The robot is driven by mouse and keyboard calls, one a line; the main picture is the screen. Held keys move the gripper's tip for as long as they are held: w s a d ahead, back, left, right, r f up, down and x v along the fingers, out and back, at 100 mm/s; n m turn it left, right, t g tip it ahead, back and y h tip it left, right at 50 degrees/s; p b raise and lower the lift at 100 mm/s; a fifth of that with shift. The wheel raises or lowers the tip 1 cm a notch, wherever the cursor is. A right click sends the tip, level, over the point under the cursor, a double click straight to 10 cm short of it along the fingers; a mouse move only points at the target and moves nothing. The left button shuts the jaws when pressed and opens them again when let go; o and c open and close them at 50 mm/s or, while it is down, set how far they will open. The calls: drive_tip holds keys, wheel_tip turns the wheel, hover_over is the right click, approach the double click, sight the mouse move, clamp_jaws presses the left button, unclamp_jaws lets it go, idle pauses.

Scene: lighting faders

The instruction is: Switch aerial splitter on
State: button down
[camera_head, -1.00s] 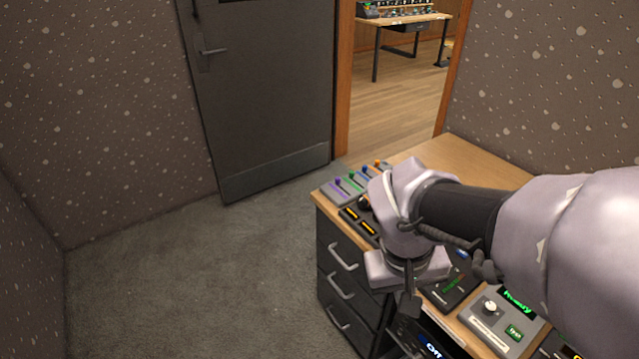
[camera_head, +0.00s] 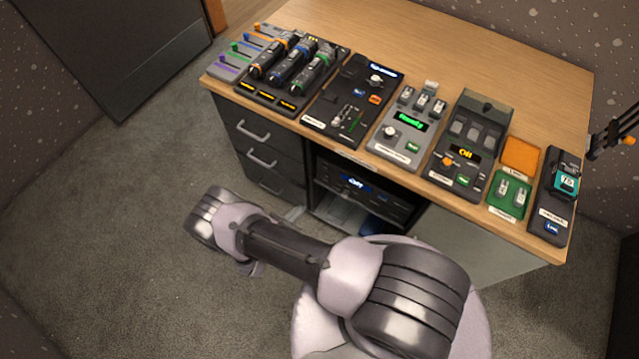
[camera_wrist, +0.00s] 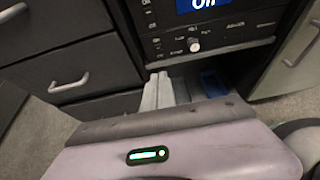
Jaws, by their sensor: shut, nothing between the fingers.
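A black rack unit (camera_head: 362,187) with a lit blue display sits in the open bay under the desk top. In the wrist view the unit's front (camera_wrist: 222,38) shows small buttons, a light knob (camera_wrist: 194,45) and the cut-off bottom of the display. My gripper (camera_wrist: 168,92) is shut and empty, just below and in front of this panel, apparently not touching its controls.
Drawers with bar handles (camera_head: 262,159) stand left of the bay. A blue object (camera_wrist: 213,83) lies low inside the bay. The desk top (camera_head: 430,40) carries several control panels, including one with an amber "Off" display (camera_head: 465,153). Open carpet (camera_head: 120,230) lies left.

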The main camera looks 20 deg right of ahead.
drive_tip(key=b, duration=0.4)
approach(325, 181)
wheel_tip(325, 181, down, 4)
drive_tip(key=w+d, duration=0.1)
drive_tip(key=d, duration=0.1)
drive_tip(key=shift+w+d+r+b, duration=0.4)
drive_tip(key=shift+w+d+r, duration=0.15)
drive_tip(key=shift+w+d, duration=0.35)
drive_tip(key=shift+w+d+r, duration=0.2)
drive_tip(key=shift+w+d, duration=0.15)
drive_tip(key=shift+d, duration=0.05)
